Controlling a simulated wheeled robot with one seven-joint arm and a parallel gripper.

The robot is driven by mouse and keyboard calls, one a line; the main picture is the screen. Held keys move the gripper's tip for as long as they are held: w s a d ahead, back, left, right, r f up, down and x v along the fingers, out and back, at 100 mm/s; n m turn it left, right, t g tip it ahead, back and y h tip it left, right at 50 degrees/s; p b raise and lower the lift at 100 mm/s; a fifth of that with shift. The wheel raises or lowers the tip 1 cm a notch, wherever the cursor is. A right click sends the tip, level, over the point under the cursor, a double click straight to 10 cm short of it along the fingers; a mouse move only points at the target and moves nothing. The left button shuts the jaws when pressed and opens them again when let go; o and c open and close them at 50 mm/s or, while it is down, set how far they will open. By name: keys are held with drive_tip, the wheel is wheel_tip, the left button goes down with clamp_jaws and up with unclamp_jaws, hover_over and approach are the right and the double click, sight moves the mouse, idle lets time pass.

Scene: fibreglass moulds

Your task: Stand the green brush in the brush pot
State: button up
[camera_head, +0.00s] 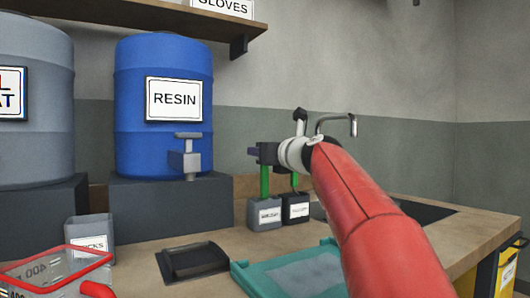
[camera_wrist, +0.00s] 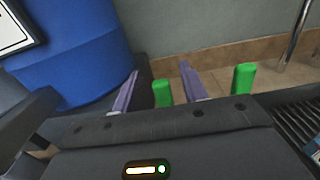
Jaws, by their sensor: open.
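Two green upright handles show; I cannot tell which is the task's brush. The left green handle (camera_head: 265,181) rises from a grey pot (camera_head: 265,217), the right green handle (camera_head: 294,181) from a black pot (camera_head: 295,208). The pot labels are too small to read surely. My gripper (camera_head: 255,151) is level with the handle tops. In the wrist view its fingers (camera_wrist: 159,72) are apart, with one green handle (camera_wrist: 162,94) showing between them and the other handle (camera_wrist: 243,79) right of the right finger. Contact is not visible. Brush ends are hidden.
A blue RESIN drum (camera_head: 164,60) with a tap stands on a dark block (camera_head: 150,208) at left. A bent metal spout (camera_head: 352,124) stands behind my arm.

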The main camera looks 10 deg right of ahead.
drive_tip(key=b+v, duration=0.1)
drive_tip(key=v, duration=0.7)
idle(0.4)
